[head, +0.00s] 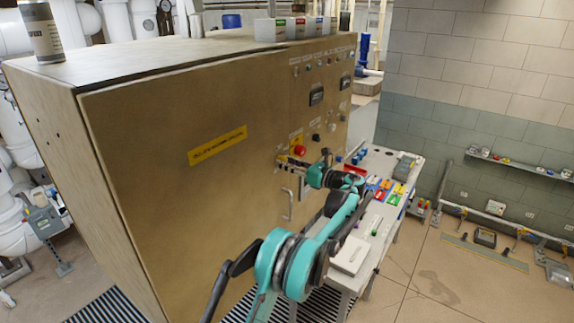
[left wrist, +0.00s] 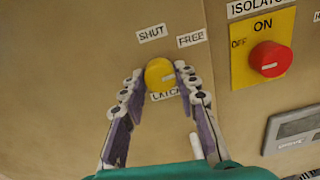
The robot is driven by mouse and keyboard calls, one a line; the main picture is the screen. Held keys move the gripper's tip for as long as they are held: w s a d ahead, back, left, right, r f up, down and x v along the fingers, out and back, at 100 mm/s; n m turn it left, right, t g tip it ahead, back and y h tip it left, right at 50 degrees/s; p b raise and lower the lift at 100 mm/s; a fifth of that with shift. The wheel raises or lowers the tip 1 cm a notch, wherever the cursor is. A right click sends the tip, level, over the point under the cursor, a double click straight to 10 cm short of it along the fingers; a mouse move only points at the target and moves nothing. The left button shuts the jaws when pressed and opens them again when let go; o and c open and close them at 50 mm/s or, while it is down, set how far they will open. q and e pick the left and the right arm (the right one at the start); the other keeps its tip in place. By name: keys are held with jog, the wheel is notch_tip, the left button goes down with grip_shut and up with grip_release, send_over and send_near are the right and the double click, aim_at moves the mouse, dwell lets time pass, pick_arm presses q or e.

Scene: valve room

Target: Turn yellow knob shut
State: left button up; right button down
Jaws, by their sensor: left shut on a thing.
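The yellow knob (left wrist: 159,75) is on the tan cabinet's front in the left wrist view. A pale line on its face points right, roughly level. The SHUT label (left wrist: 151,33) is above left of it, the FREE label (left wrist: 191,38) above right, and the LATCH label (left wrist: 166,95) below, partly covered. My left gripper (left wrist: 159,78) has one finger on each side of the knob and is shut on it. In the head view my left gripper (head: 289,162) is at the cabinet front, and I cannot make out the knob there. My right gripper is not in view.
A red isolator knob (left wrist: 269,58) on a yellow plate is close on the right, with a grey display (left wrist: 296,129) below it. A door handle (head: 287,205) is under my gripper. A table (head: 350,257) with coloured items stands right of the cabinet (head: 150,200).

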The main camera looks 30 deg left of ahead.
pick_arm(q)
jog(key=shift+w+n+g+b, duration=0.1)
jog(key=shift+n+g+b, duration=0.2)
jog(key=shift+n+b, duration=5.7)
jog(key=n+p, duration=0.5)
jog(key=shift+n, duration=0.4)
jog(key=o, duration=1.2)
jog(key=shift+c, duration=0.2)
